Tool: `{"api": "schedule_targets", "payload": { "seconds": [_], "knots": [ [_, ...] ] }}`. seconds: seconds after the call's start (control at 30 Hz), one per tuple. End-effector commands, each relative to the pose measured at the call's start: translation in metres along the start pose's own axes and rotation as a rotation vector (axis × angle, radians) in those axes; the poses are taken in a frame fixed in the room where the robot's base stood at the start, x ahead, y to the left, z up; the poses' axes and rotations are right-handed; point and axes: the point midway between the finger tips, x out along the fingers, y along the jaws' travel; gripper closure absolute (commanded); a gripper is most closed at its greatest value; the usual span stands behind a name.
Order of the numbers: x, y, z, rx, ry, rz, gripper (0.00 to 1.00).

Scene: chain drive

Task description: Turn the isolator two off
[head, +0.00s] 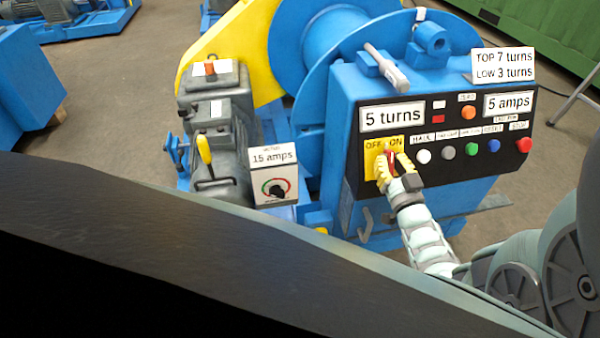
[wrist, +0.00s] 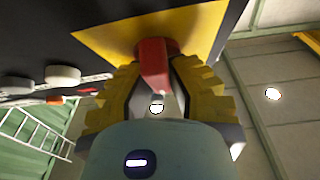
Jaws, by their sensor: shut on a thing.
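The isolator is a red rotary handle (head: 391,159) on a yellow plate (head: 371,165) marked OFF at the left and ON at the right, on the front of the blue winch's black control panel (head: 405,182). My gripper (head: 393,167) is at the plate, its yellow ridged fingers on either side of the handle. In the wrist view the red handle (wrist: 154,68) sits between my two fingertips (wrist: 157,85), which are shut on it. Part of the handle is hidden by the fingers in the head view, so its exact setting is hard to tell.
Several push buttons line the panel right of the isolator, including a white one (head: 424,156) and a red one (head: 523,145). A dial box (head: 273,176) labelled 15 amps and a yellow-knobbed lever (head: 204,150) stand to the left. A blue drum (head: 335,40) is behind.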

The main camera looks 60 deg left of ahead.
Motion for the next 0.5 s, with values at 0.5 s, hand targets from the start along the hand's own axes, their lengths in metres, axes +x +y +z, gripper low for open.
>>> {"api": "schedule_targets", "payload": {
  "seconds": [0.5],
  "knots": [
    [-0.0013, -0.0032, 0.0061, -0.401, -0.01, -0.284, 1.0]
  ]
}}
